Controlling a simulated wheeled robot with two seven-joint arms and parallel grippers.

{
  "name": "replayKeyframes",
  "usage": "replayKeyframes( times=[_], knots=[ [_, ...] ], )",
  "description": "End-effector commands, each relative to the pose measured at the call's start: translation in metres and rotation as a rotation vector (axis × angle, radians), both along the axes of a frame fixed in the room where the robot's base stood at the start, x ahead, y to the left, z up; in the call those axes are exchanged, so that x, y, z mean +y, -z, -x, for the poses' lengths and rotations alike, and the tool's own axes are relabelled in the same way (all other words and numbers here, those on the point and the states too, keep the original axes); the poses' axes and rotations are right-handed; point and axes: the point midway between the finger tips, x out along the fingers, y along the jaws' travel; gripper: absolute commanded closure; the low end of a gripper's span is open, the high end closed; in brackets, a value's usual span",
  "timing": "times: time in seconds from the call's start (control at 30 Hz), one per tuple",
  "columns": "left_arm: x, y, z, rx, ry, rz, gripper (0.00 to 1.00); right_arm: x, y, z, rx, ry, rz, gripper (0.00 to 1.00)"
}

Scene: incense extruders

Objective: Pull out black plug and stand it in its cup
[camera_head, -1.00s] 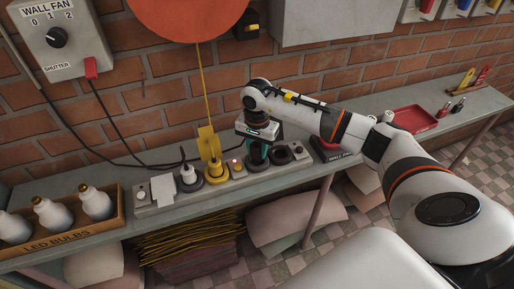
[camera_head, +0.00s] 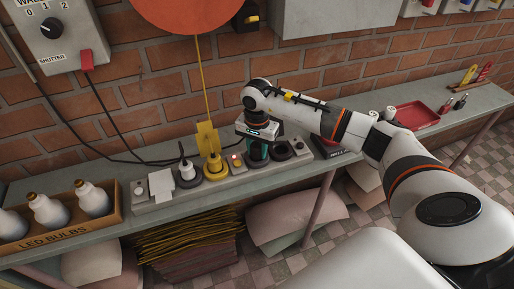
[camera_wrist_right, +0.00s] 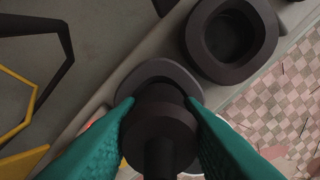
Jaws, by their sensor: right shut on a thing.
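My right gripper (camera_head: 258,153) points down over the power strip, and its teal fingers are closed on the black plug. In the right wrist view the black plug (camera_wrist_right: 160,128) sits between the two fingertips, its cord end toward the camera. A dark socket ring (camera_wrist_right: 153,72) shows just behind the plug; I cannot tell whether the plug is still seated in it. My left gripper is out of view.
The grey power strip (camera_head: 150,212) also holds a white plug (camera_head: 187,170), a tagged yellow plug (camera_head: 214,163) and a lit red switch (camera_head: 236,160). A box of LED bulbs (camera_head: 60,238) stands left. A red tray (camera_head: 418,116) lies right. The brick wall is close behind.

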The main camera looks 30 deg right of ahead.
Motion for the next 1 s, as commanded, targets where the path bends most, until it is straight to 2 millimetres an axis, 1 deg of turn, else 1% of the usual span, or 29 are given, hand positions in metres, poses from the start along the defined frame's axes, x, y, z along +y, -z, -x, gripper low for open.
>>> replayKeyframes(
  times=[0.03, 0.1, 0.17, 0.43, 0.53, 0.67, 0.9, 1.0],
  knots=[
    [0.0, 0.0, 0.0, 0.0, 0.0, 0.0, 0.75, 0.0, 0.0, 0.0, -0.001, 0.0, -0.001, 0.62],
    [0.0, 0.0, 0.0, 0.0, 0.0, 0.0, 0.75, 0.0, 0.0, 0.0, 0.0, 0.0, 0.0, 0.51],
    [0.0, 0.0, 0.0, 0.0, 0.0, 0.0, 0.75, 0.0, 0.0, 0.0, 0.0, 0.0, 0.0, 0.42],
    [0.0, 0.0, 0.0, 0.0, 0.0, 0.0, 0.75, 0.0, 0.0, 0.0, 0.0, 0.0, 0.0, 0.42],
    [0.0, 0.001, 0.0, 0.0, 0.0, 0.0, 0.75, 0.0, -0.006, 0.0, -0.001, 0.0, -0.001, 0.42],
    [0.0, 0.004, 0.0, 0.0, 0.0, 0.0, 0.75, -0.001, -0.025, -0.001, -0.004, 0.0, 0.001, 0.42],
    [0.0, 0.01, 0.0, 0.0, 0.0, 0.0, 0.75, 0.0, -0.077, -0.001, -0.006, 0.0, 0.0, 0.42],
    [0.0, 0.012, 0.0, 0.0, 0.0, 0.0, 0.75, 0.0, -0.095, -0.001, -0.005, 0.0, 0.0, 0.42]
  ],
)
